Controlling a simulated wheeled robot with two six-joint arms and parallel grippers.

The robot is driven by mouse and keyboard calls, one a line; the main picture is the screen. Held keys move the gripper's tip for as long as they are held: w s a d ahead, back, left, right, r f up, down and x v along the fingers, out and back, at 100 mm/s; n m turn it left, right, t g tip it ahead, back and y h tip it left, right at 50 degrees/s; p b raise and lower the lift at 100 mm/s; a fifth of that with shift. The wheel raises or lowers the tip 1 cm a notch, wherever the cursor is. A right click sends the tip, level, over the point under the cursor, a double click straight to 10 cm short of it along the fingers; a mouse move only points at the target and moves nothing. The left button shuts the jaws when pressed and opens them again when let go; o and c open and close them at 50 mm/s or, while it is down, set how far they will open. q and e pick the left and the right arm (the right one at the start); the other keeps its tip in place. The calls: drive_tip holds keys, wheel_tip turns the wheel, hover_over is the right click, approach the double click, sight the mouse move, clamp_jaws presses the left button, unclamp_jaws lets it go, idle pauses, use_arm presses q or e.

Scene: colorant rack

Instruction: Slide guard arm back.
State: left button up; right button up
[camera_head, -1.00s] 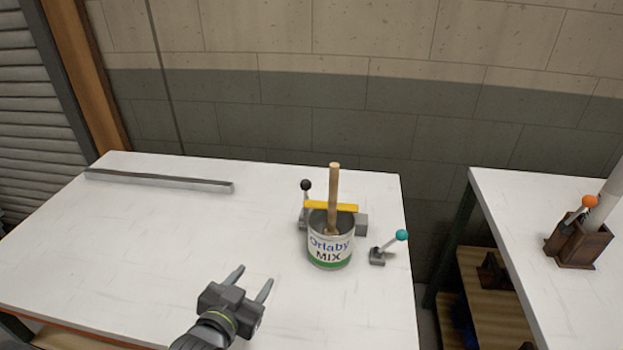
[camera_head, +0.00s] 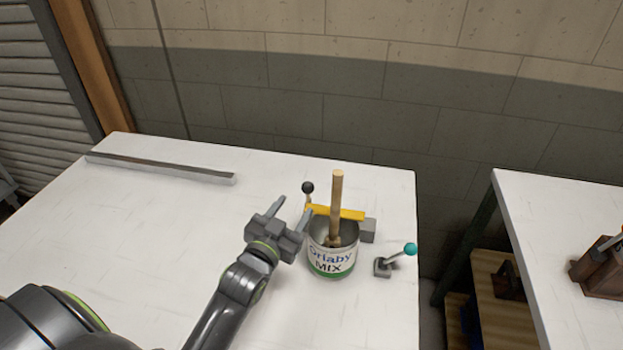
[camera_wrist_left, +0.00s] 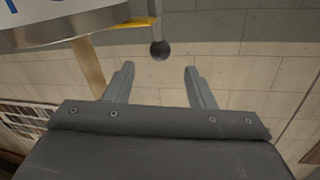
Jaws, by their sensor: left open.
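The guard arm looks like a yellow bar (camera_head: 350,214) that lies across the back of the mixing can, behind a wooden stick. A black ball knob (camera_head: 308,188) on a short stem is at the bar's left end. My left gripper (camera_head: 295,197) is open and empty, left of the can, with its fingertips close to the knob. In the left wrist view, the knob (camera_wrist_left: 160,50) appears just beyond the gap between the open fingertips (camera_wrist_left: 160,68), and the yellow bar's end (camera_wrist_left: 138,22) is beside it. The right finger hides part of the bar's left end. My right gripper is out of view.
The can (camera_head: 331,265) labelled Orlaby MIX holds the upright stick (camera_head: 337,200). A grey block (camera_head: 368,231) is behind it on the right, and a teal-knobbed lever (camera_head: 410,249) stands to its right. A metal bar (camera_head: 160,167) lies at the back left. The table's left half is mostly clear.

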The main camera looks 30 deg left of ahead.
sight(311, 183)
use_arm(q)
drive_tip(key=w, duration=0.6)
drive_tip(key=w+p, duration=0.1)
drive_tip(key=w, duration=0.2)
drive_tip(key=shift+w+a, duration=0.15)
drive_tip(key=shift+a, duration=0.1)
drive_tip(key=shift+w, duration=0.55)
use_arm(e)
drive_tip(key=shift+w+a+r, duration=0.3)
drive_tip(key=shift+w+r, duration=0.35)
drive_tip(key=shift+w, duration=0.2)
use_arm(q)
drive_tip(key=shift+c, duration=0.2)
